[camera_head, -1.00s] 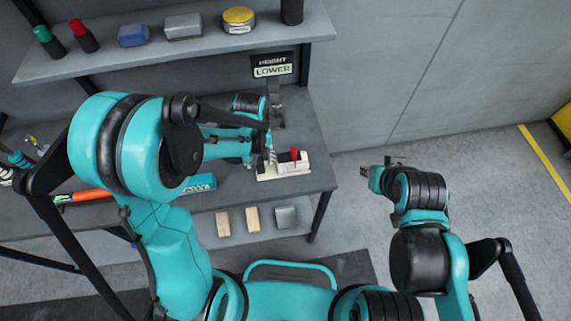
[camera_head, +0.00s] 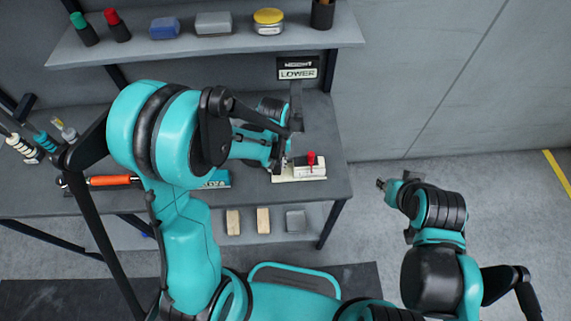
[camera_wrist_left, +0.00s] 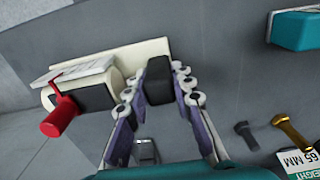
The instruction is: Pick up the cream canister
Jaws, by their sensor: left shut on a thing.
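A cream device (camera_head: 300,174) with an upright red knob (camera_head: 311,158) sits near the right end of the grey workbench. In the left wrist view the cream body (camera_wrist_left: 112,62) has a rounded part, a dark band and the red knob (camera_wrist_left: 58,117). My left gripper (camera_head: 284,163) is at the device's left end. In the left wrist view its fingers (camera_wrist_left: 158,72) are on either side of a black block (camera_wrist_left: 158,84) at that end. I cannot tell whether this device is the cream canister. My right gripper (camera_head: 382,184) is off the bench, apart from everything.
The upper shelf (camera_head: 210,52) holds a yellow-lidded jar (camera_head: 268,22), a grey box (camera_head: 213,23) and a blue one (camera_head: 164,28). A LOWER sign (camera_head: 298,69) stands behind the device. In the left wrist view bolts (camera_wrist_left: 292,132) lie at the right. Open floor lies right of the bench.

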